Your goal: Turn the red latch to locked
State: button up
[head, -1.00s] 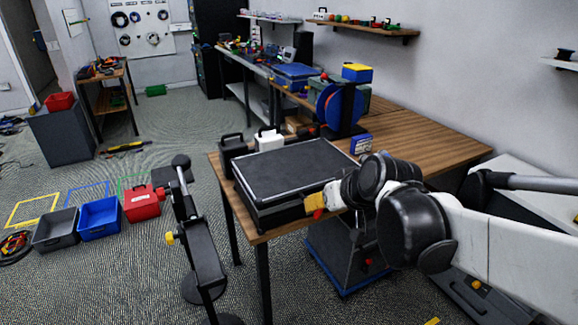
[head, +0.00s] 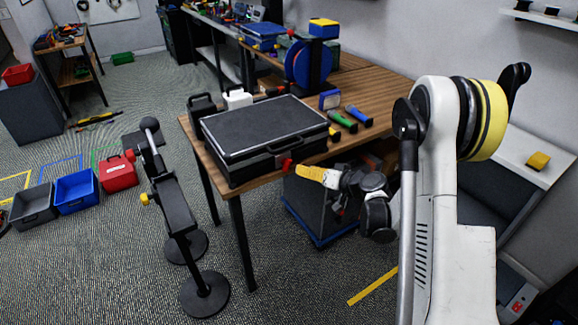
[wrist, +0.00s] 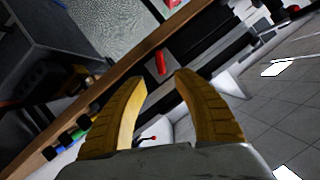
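A black hard case (head: 262,128) lies closed on the wooden table. A red latch (head: 287,166) shows on its front side, near the front right. My gripper (head: 299,170) has yellow fingers and is just to the right of the red latch in the head view. In the wrist view my gripper (wrist: 160,76) is open, with a gap between its fingertips. The red latch (wrist: 160,62) shows just beyond that gap, on the dark case side. I cannot tell if a finger touches it. Nothing is held. Its locked or unlocked state is unclear.
A yellow piece (head: 334,134) is at the case's right side. Green (head: 343,121) and blue (head: 359,116) handled tools lie right of the case. A black stand (head: 176,206) is on the floor left of the table. A dark cart (head: 313,211) is underneath.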

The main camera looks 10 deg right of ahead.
aim_at(289, 165)
jog(key=b+x, duration=0.3)
jog(key=x, duration=0.6)
jog(key=shift+a+f, duration=0.1)
jog(key=shift+w+a, duration=0.25)
jog(key=shift+w, duration=0.25)
grip_shut()
